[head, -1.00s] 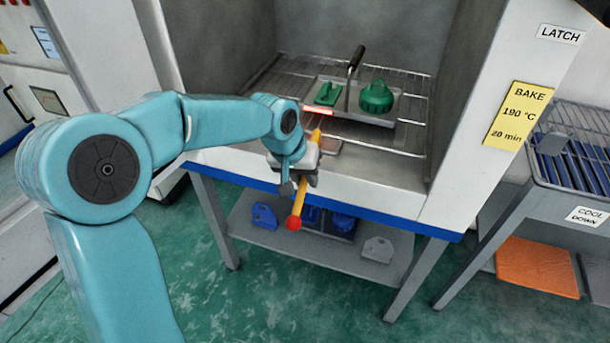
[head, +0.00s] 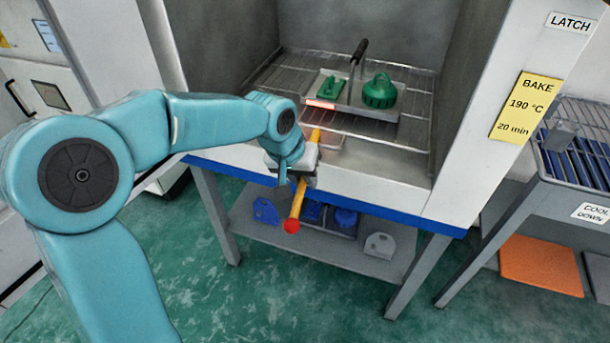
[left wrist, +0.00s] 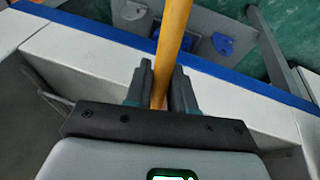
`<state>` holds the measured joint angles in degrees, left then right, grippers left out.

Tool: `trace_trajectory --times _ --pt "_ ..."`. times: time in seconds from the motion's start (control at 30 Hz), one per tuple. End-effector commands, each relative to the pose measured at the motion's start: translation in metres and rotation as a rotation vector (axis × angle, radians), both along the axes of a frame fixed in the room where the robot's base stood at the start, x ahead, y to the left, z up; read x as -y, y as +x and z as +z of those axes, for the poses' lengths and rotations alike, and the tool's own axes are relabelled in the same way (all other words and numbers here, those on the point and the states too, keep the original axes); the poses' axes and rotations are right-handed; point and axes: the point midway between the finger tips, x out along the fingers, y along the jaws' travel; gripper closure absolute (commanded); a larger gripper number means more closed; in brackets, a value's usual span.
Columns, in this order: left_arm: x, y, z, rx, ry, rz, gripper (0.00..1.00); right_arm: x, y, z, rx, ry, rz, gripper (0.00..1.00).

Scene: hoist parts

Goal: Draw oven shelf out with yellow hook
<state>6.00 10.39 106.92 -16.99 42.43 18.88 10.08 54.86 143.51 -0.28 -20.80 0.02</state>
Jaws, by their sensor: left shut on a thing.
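My left gripper (head: 300,176) is shut on the yellow hook (head: 293,212), a yellow rod with a red end pointing down toward the front. The rod also shows between the fingers in the left wrist view (left wrist: 172,45). Its far end reaches the front of the oven shelf (head: 362,128), a wire rack inside the open oven; whether it is hooked on there is too small to tell. A tray (head: 375,118) with a dark upright handle stands on the shelf. It carries a green block (head: 327,87) and a green rounded part (head: 379,92). My right gripper is not in view.
The white oven wall with the yellow bake sign (head: 520,106) stands right of the opening. A cooling rack (head: 585,130) is further right. A lower shelf (head: 335,246) holds blue and grey parts. The floor in front is clear.

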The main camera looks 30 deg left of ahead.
Motion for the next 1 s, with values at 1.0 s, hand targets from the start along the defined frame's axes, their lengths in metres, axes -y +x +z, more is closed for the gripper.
trace_trajectory --times 1.0 --pt "0.017 -0.068 -0.001 -0.004 -0.001 -0.002 1.00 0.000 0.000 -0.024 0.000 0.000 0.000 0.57"
